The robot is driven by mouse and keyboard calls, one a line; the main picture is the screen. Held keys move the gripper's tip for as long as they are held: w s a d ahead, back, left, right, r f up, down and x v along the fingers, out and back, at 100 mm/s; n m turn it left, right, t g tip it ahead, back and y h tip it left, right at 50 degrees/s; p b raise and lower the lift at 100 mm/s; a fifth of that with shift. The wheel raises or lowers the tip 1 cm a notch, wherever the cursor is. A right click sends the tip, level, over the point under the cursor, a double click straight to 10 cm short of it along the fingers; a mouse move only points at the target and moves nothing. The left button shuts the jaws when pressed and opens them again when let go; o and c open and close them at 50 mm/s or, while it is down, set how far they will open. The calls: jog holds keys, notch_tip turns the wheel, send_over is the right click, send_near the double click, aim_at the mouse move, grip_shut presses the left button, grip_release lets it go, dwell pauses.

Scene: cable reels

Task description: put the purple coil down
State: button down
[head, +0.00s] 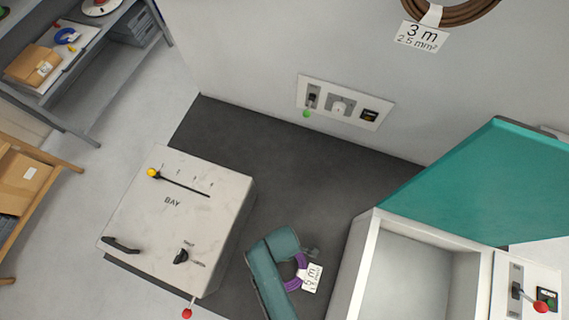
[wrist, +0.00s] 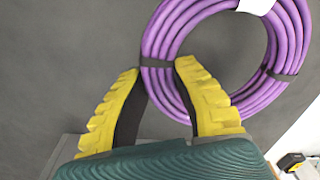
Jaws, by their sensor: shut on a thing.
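The purple coil (wrist: 285,35) is a ring of several turns with dark ties and a white tag (wrist: 257,5). My gripper (wrist: 157,70) has yellow ribbed fingers, one inside the ring and one outside, shut on its near-left part. In the head view the coil (head: 301,264) shows partly behind my teal arm at the bottom centre, its tag reading 5 m. It appears over the dark grey floor area (head: 300,190), between the BAY cabinet and the white box. Its height above that surface is hard to tell.
The white BAY cabinet (head: 215,220) with a yellow-knobbed slider stands left. An open white box (head: 352,268) with a teal lid (head: 490,190) stands right. A switch panel (head: 345,103) and a brown 3 m coil (head: 455,14) are on the wall. Shelves are at far left.

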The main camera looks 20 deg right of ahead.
notch_tip(320, 180, down, 3)
jog(key=shift+f+b, duration=0.1)
jog(key=shift+b, duration=0.2)
jog(key=c, duration=1)
grip_release()
